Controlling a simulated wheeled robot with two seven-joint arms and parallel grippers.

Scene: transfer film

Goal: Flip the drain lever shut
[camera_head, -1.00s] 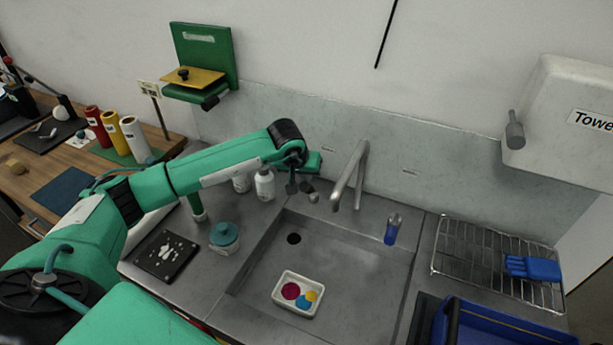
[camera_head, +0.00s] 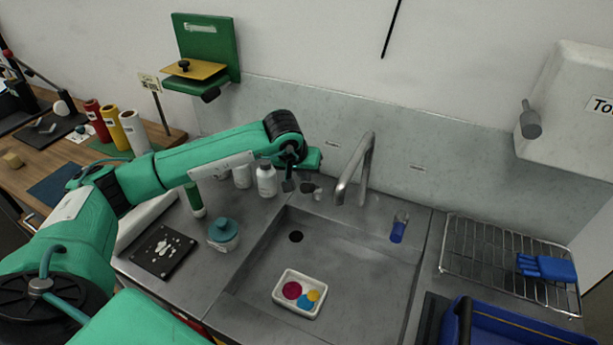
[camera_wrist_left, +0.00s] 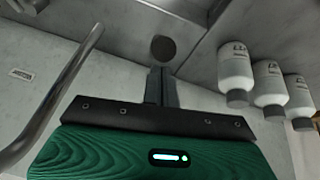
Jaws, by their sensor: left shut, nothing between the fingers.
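A dark rounded knob (camera_head: 307,187), apparently the drain lever's end, is at the back of the sink, left of the faucet. A small pale piece (camera_head: 318,194) is beside it. My left gripper (camera_head: 289,186) is shut and empty just left of the knob. In the left wrist view the closed fingertips (camera_wrist_left: 161,72) point at the dark round knob (camera_wrist_left: 163,48), very close to it; I cannot tell whether they touch. The sink (camera_head: 365,270) has a dark drain hole (camera_head: 296,237) at its back left. My right gripper is out of view.
The faucet (camera_head: 352,170) rises right of the knob. A tray with coloured discs (camera_head: 299,306) lies in the sink. A blue bottle (camera_head: 399,228) and wire rack (camera_head: 480,255) are to the right.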

